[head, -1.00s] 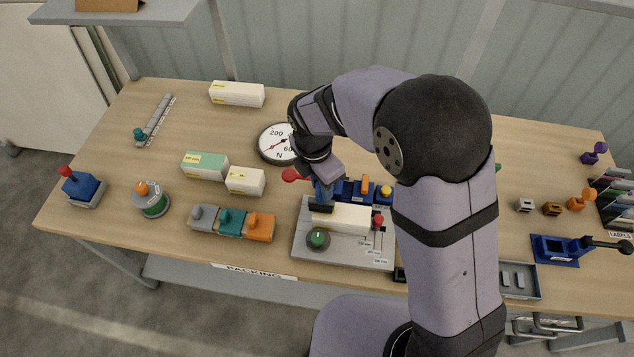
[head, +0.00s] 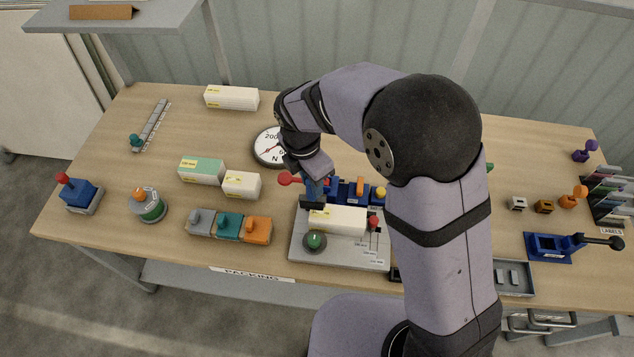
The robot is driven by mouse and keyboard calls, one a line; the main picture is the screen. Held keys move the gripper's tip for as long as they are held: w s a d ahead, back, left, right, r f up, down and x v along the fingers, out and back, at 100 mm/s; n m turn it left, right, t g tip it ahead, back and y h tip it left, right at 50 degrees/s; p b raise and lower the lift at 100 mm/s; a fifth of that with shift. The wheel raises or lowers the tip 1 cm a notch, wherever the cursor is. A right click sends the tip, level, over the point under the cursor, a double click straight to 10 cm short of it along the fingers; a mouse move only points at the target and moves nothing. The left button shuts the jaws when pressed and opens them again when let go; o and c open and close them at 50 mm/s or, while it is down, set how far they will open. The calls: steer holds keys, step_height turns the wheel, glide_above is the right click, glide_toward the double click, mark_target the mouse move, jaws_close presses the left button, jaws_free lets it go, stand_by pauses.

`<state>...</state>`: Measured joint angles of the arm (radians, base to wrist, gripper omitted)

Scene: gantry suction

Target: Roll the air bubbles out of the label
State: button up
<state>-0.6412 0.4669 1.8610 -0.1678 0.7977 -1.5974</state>
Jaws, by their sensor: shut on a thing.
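A white box (head: 338,221) lies in a grey fixture plate (head: 305,256) at the front middle of the table. A green knob (head: 314,241) stands on the plate's left and a red knob (head: 373,222) beside the box's right end. My gripper (head: 313,190) points down over the left end of the box. It is shut on a small tool with a black roller-like lower end (head: 312,203). That end is at the box's back left top edge; I cannot tell whether it touches. The label and any bubbles are too small to make out.
Blue blocks with orange and yellow knobs (head: 359,190) and a red-ended handle (head: 288,179) are close behind the fixture. A dial scale (head: 268,150) is behind left. Grey, teal and orange blocks (head: 228,227) sit left.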

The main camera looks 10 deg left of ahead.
steer(key=shift+d+r+p, duration=0.1)
steer(key=shift+r+p, duration=2.35)
steer(key=shift+r, duration=0.45)
steer(key=shift+s+r+p, duration=0.1)
steer(key=shift+p, duration=0.4)
steer(key=shift+f, duration=0.3)
